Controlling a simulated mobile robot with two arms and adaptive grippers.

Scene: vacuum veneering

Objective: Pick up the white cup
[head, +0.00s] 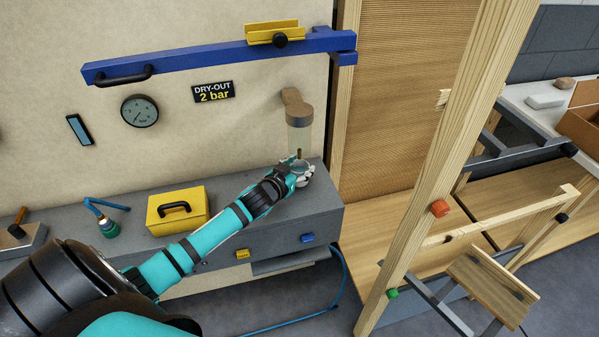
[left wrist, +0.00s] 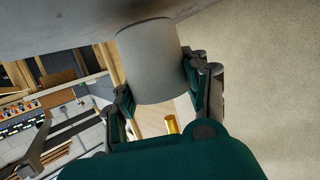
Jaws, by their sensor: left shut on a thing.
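The white cup (left wrist: 149,62) fills the upper middle of the left wrist view, a plain pale cylinder between the two fingers. My left gripper (left wrist: 160,85) is shut on its sides. In the head view my left gripper (head: 296,172) is over the right end of the grey bench, below the wall dispenser. There the cup (head: 301,164) is small and mostly hidden by the gripper. I cannot tell whether its base touches the bench. My right gripper is in neither view.
A clear dispenser (head: 299,125) hangs close above the gripper. A wooden frame post (head: 440,180) stands to the right.

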